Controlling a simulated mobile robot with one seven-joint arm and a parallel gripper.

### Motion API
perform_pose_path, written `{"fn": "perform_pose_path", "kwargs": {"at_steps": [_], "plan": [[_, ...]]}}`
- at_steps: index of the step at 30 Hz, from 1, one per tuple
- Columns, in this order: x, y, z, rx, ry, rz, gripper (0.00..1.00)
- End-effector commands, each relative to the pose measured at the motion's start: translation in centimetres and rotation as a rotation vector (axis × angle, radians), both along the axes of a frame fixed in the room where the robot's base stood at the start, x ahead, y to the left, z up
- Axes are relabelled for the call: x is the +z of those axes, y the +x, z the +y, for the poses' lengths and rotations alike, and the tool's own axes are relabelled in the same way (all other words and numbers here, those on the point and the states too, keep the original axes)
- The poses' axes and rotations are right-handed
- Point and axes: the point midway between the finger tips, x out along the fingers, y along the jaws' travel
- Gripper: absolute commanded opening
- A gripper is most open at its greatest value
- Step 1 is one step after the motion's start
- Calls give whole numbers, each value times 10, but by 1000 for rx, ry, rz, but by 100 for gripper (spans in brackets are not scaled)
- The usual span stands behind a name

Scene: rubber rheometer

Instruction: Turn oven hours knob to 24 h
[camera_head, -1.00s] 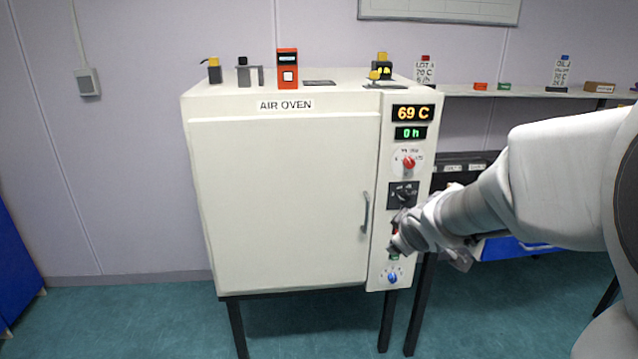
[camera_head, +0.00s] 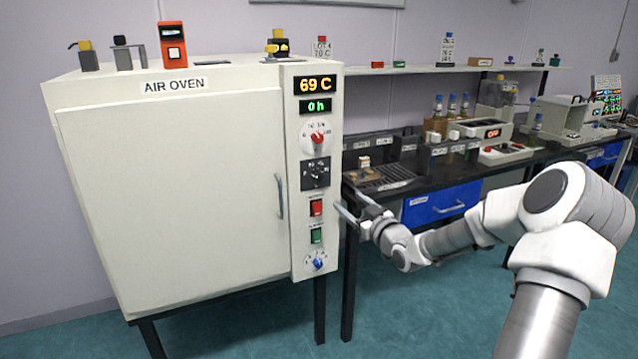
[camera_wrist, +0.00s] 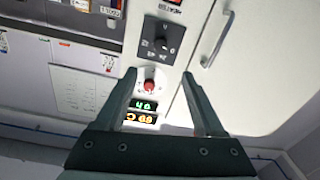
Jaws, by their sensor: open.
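The air oven's control panel (camera_head: 324,120) is on its right front. It shows "69 C" and a green "0 h" display (camera_head: 315,106). Below are a red knob (camera_head: 317,138) on a white dial, a black knob (camera_head: 316,174) on a dark plate, and a blue knob (camera_head: 318,262) at the bottom. Dial markings are too small to read surely. My gripper (camera_head: 347,204) is open and empty, beside the panel's right edge. The wrist view is upside down: the red knob (camera_wrist: 150,86) appears between my fingers (camera_wrist: 160,76), and the black knob (camera_wrist: 162,43) beyond them.
A red switch (camera_head: 316,207) and a green switch (camera_head: 317,236) sit between the black and blue knobs. The oven door handle (camera_head: 280,196) projects left of the panel. A dark bench (camera_head: 400,182) with a blue drawer (camera_head: 440,203) stands right of the oven.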

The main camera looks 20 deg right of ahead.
Motion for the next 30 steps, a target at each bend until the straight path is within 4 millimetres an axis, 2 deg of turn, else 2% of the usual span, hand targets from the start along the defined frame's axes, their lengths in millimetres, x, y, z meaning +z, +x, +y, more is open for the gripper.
{"fn": "perform_pose_path", "kwargs": {"at_steps": [5,21,30], "plan": [[-1,25,3,3,-1,-1,71],[-2,121,11,2,0,1,71],[-1,158,13,2,0,2,71]]}}
